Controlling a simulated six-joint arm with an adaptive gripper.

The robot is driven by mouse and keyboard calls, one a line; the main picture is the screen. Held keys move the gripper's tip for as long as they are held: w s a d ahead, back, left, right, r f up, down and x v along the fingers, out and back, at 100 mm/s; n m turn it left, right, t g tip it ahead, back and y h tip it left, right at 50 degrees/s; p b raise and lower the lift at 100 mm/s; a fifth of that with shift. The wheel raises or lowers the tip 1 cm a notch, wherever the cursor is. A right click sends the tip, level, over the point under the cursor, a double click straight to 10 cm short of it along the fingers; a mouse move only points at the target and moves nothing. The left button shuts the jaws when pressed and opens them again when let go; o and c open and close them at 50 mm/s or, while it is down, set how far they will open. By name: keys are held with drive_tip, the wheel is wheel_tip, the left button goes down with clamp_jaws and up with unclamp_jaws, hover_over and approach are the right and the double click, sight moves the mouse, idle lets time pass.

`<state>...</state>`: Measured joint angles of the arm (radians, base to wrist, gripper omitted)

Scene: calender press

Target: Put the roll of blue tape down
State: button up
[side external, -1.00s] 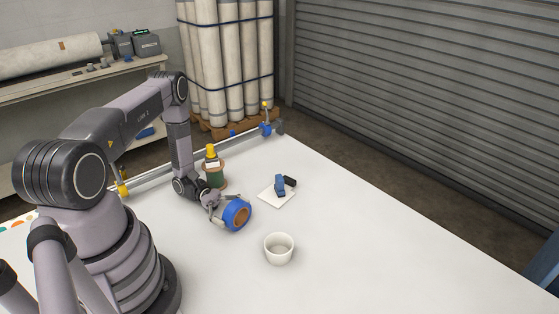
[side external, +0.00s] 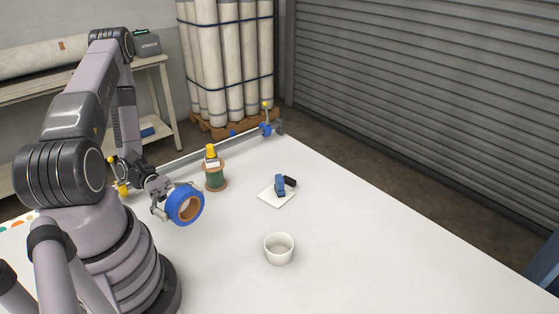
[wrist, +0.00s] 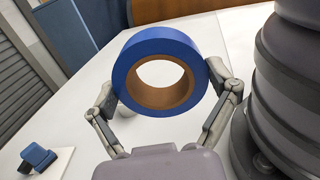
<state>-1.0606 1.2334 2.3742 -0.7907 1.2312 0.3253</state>
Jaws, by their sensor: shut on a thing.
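The roll of blue tape (side external: 185,204) has a brown core and is held on its edge, its open core facing the side camera. My gripper (side external: 172,203) is shut on it, near my arm's base at the left of the table. In the wrist view the roll (wrist: 125,78) fills the upper middle, with the fingers of my gripper (wrist: 165,88) pressed on its left and right sides. The roll appears raised above the white table (side external: 350,230); its exact height cannot be told.
A green spool with a yellow top (side external: 214,172) stands behind the roll. A white cup (side external: 279,249) stands at the front middle. A blue object (side external: 280,184) lies on a white card (side external: 272,198), also in the wrist view (wrist: 38,157). The table's right side is clear.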

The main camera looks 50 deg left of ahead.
drive_tip(key=shift+d+r, duration=0.15)
drive_tip(key=w+d+n+t+y, duration=0.1)
drive_tip(key=w+d, duration=0.5)
drive_tip(key=w, duration=0.2)
drive_tip(key=w+d+n+t, duration=0.1)
drive_tip(key=w+d+t, duration=0.1)
drive_tip(key=w+d, duration=0.55)
drive_tip(key=w+f, duration=0.3)
drive_tip(key=w, duration=0.1)
drive_tip(key=w+d+f, duration=0.1)
drive_tip(key=w+f, duration=0.1)
drive_tip(key=w, duration=0.3)
drive_tip(key=w+f, duration=0.3)
drive_tip(key=w, duration=0.2)
drive_tip(key=shift+w+d+f, duration=0.15)
drive_tip(key=shift+d+f, duration=0.2)
drive_tip(key=shift+d, duration=0.05)
drive_tip(key=shift+w+f, duration=0.2)
drive_tip(key=shift+w+d+f, duration=0.1)
drive_tip(key=shift+w+f, duration=0.1)
drive_tip(key=shift+f, duration=1.55)
drive_tip(key=shift+f, duration=0.2)
